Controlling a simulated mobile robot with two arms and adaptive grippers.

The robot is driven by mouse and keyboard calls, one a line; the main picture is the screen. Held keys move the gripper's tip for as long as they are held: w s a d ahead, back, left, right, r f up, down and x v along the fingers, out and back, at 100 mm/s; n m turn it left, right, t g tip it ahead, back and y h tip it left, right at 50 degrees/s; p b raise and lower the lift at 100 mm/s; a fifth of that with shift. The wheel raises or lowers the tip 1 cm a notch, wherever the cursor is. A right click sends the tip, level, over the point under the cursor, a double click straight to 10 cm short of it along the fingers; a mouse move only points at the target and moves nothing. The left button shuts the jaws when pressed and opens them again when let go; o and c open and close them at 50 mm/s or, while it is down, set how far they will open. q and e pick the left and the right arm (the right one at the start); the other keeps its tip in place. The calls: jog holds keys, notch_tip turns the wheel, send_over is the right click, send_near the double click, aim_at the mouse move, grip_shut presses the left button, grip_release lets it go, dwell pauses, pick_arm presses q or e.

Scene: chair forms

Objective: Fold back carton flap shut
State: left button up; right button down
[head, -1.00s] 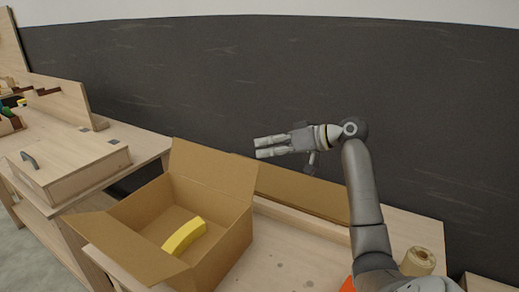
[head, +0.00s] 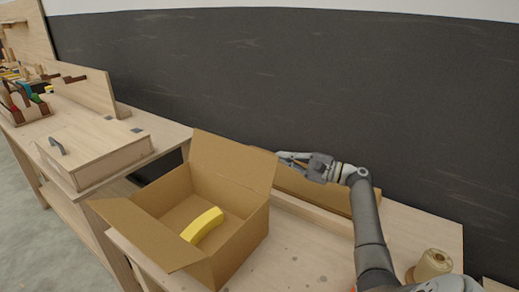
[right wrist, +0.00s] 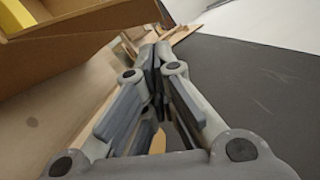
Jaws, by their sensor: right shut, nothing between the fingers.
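The open cardboard carton (head: 262,232) stands on the workbench in the head view. Its back flap (head: 232,160) stands up, tilted slightly backward. Another flap (head: 140,232) sticks outward at the left front. A yellow curved block (head: 202,225) lies inside. My right gripper (head: 283,157) is shut and empty at the right end of the back flap, its tips level with the flap's upper right corner. I cannot tell whether they touch it. In the right wrist view the shut fingers (right wrist: 156,58) point ahead, with cardboard (right wrist: 85,38) at upper left. My left gripper is not in view.
A long flat brown cardboard piece (head: 318,192) lies behind the carton, under my right gripper. A spool (head: 432,265) stands at the right. A wooden box with a handle (head: 95,152) is on the left bench. A dark wall (head: 330,80) rises behind.

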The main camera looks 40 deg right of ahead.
jog(key=f+p+x, duration=0.1)
jog(key=p+x, duration=0.1)
jog(key=x, duration=0.7)
jog(key=shift+w+a+r, duration=0.15)
jog(key=shift+w+r, duration=0.25)
jog(key=shift+r, duration=0.05)
jog(key=shift+a+r, duration=0.1)
